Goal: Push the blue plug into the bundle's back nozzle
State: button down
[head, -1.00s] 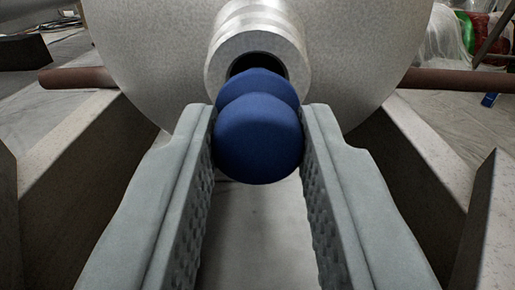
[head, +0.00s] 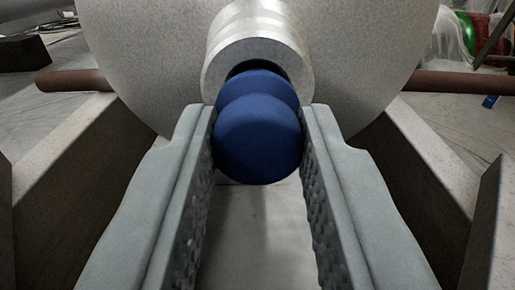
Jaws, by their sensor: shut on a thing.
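The blue plug (head: 258,140) is held between the fingertips of my gripper (head: 258,142), which is shut on it. The plug has a rounded near end and a second blue rounded part in front of it. That far part is at the mouth of the metal nozzle (head: 258,38), overlapping its lower rim. A thin dark gap shows along the upper inside of the opening. How deep the plug's tip sits is hidden. The nozzle sticks out from the large grey round end of the bundle (head: 130,50).
Pale angled beams stand at the left (head: 70,150) and right (head: 425,150) under the bundle. A reddish-brown bar (head: 72,80) runs sideways behind it. Green and red wrapped items (head: 480,30) lie at the back right. A sheeted floor surrounds this.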

jog(key=shift+w, duration=0.7)
jog(key=c, duration=1.1)
grip_release()
jog(key=shift+s, duration=0.1)
